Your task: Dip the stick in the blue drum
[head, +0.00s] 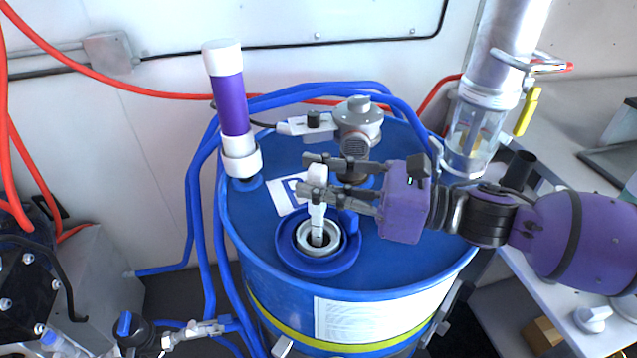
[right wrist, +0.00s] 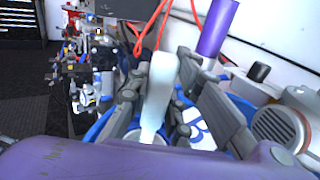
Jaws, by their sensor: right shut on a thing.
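The blue drum (head: 262,240) stands in the middle of the head view, with a round open port (head: 345,258) in its lid near the front. The white stick (head: 319,220) is upright, with its lower end in the port opening; how deep it reaches is hidden. My right gripper (head: 312,178) comes from the right and is shut on the stick's upper part, above the port. In the right wrist view the stick (right wrist: 158,90) stands between the fingers, its top wide and pale. My left gripper is not in view.
A purple and white cylinder (head: 231,105) stands at the drum lid's back left. A grey metal pump fitting (head: 358,125) sits behind my gripper. A clear-ended pipe (head: 472,130) is at the right. Blue hoses (head: 193,215) run down the drum's left side. A grey table (head: 580,190) is at right.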

